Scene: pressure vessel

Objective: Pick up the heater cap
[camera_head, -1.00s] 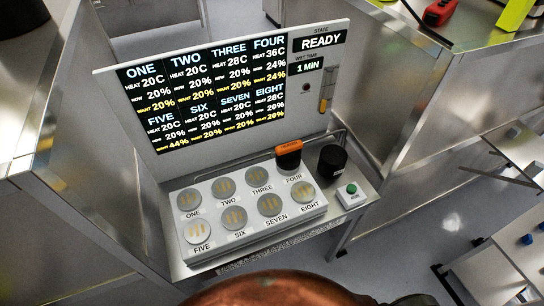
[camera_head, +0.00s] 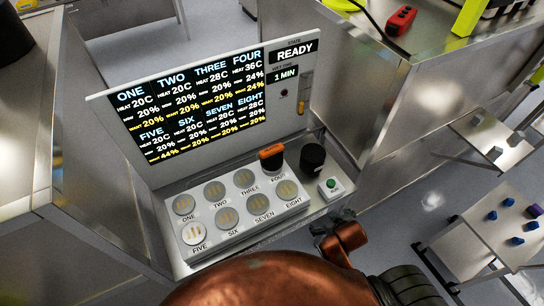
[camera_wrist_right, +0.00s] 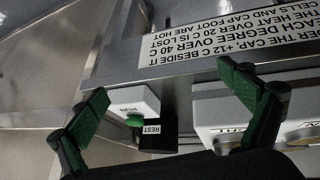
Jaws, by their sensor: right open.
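The heater cap, as far as I can tell, is the orange-topped dark piece (camera_head: 272,157). It sits at cell FOUR, at the back right of the white cell block. My right gripper (camera_head: 334,222) is in front of the bench's right end, nearer me than the green button and apart from the cap. In the right wrist view its green-padded fingers (camera_wrist_right: 165,82) are spread wide with nothing held between them. The cap does not show in that view. My left gripper is not in view.
A black cylinder (camera_head: 312,157) stands right of the cap. A white box with a green RUN button (camera_head: 331,185) is near the bench's right end; it also shows in the wrist view (camera_wrist_right: 134,103). The display panel (camera_head: 200,100) rises behind the cells. A metal wall stands at right.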

